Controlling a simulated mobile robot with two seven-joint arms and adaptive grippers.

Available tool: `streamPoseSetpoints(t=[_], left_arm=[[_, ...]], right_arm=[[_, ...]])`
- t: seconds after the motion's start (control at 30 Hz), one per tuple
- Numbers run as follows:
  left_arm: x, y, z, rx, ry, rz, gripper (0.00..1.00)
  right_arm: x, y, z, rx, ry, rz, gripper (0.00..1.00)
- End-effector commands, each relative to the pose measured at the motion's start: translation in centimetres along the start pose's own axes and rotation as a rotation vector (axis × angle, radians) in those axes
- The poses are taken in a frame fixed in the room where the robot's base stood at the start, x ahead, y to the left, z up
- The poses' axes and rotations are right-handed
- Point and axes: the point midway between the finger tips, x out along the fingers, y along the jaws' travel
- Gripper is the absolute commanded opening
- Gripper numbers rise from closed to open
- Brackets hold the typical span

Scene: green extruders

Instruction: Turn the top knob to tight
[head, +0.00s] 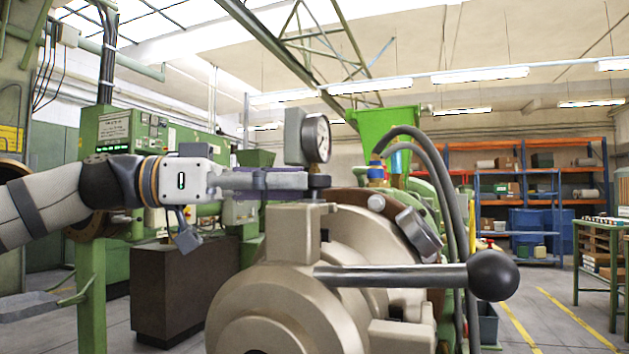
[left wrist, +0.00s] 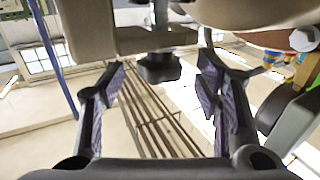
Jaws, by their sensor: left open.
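My left gripper (head: 296,181) reaches in from the left, level, just below a round dial gauge (head: 317,138) on top of the beige machine (head: 292,230). Its fingers end beside a small dark knob-like part (head: 319,181) under the gauge. In the left wrist view the gripper (left wrist: 164,82) is open, with its two padded fingers well apart. A dark knob (left wrist: 159,68) on a grey stem shows between the fingertips, apart from both pads. It seems to be the same part, and I cannot read any mark of its setting. My right gripper is not in view.
A lever with a black ball end (head: 493,275) sticks out to the right in front of the machine. Dark hoses (head: 440,180) arch behind it. A green cabinet (head: 125,130) stands behind my left arm. Shelves (head: 530,180) stand at the back right.

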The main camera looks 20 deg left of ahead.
Motion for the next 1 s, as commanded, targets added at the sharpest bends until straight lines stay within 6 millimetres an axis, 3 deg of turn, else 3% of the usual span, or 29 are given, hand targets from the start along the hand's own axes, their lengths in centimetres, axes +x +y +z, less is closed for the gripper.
streamPoseSetpoints(t=[0.2, 0.47, 0.5, 0.7, 1.0], left_arm=[[3.0, 0.0, -0.1, -0.001, 0.000, 0.001, 0.58], [3.4, 0.0, 0.0, -0.001, 0.001, 0.000, 0.58], [3.3, 0.0, 0.0, -0.001, 0.001, 0.000, 0.56], [3.3, 0.0, 0.0, -0.001, 0.001, 0.000, 0.10], [3.4, -0.1, 0.0, -0.003, -0.001, 0.108, 0.09]], right_arm=[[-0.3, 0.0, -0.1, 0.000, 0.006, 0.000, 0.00], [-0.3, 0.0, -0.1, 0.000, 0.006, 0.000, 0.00], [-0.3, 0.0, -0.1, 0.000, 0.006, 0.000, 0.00], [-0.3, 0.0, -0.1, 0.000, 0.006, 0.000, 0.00], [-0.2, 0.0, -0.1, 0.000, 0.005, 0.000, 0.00]])
